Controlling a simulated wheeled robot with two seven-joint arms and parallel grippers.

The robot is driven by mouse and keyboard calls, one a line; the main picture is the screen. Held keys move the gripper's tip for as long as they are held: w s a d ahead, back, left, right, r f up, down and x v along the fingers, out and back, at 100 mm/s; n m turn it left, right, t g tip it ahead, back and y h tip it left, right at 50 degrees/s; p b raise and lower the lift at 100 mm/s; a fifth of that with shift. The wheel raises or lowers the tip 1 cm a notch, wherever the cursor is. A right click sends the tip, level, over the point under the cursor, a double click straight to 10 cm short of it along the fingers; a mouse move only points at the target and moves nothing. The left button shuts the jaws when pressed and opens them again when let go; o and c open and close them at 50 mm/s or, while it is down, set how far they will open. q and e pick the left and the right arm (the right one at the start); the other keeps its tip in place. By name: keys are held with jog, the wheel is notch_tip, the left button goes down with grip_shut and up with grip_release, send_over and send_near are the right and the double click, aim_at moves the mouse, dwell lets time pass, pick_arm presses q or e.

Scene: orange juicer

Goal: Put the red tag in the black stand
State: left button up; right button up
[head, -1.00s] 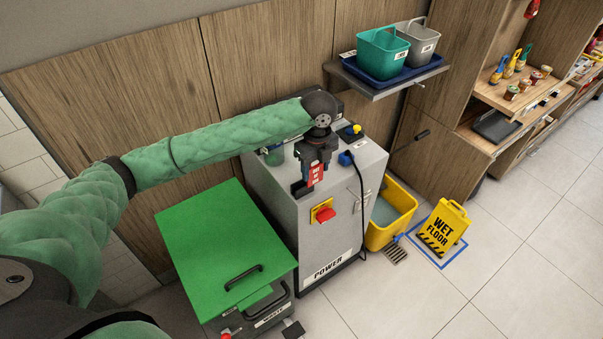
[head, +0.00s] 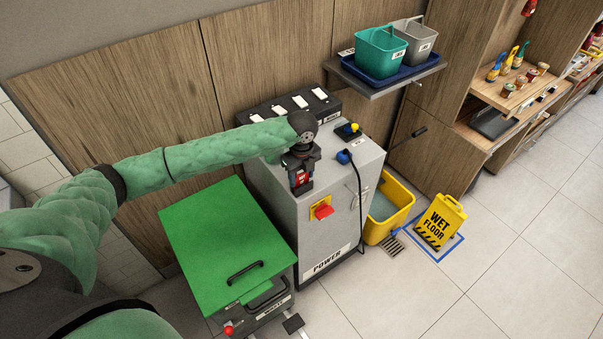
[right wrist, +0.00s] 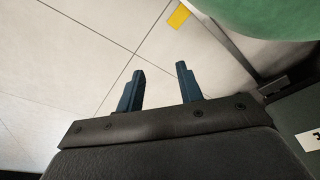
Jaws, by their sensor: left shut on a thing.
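The red tag (head: 300,177) is upright in the jaws of my left gripper (head: 299,166), above the front left part of the grey cabinet's top. The gripper is shut on the tag's upper part. The black stand (head: 302,188) is a small dark holder at the cabinet's front edge, directly below the tag. The tag's lower end meets or overlaps the stand in the head view; I cannot tell how deep it sits. My right gripper (right wrist: 160,88) is open and empty in the right wrist view, over pale floor tiles.
The grey cabinet (head: 325,222) carries a red switch (head: 321,211) and a blue plug (head: 344,157). A black box with white labels (head: 285,108) lies behind my left gripper. A green-lidded bin (head: 225,245) stands left, a yellow bucket (head: 390,208) and wet-floor sign (head: 440,222) right.

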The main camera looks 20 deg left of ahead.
pick_arm(q)
jog(key=shift+f, duration=0.15)
jog(key=o, duration=1)
jog(key=shift+c, duration=0.2)
pick_arm(e)
jog(key=shift+d, duration=0.15)
jog(key=shift+s, duration=0.1)
pick_arm(q)
jog(key=shift+r, duration=0.45)
jog(key=shift+r+b, duration=0.45)
notch_tip(320, 180, up, 9)
jog(key=b, duration=0.3)
jog(key=shift+r, duration=0.1)
jog(key=shift+r+b, duration=0.3)
jog(key=shift+r, duration=0.35)
pick_arm(e)
jog(key=w+a+r, duration=0.3)
jog(key=w+r, duration=0.1)
jog(key=r, duration=0.4)
jog(key=shift+a+r+g, duration=0.3)
jog(key=shift+a+r, duration=0.05)
jog(key=shift+a, duration=0.05)
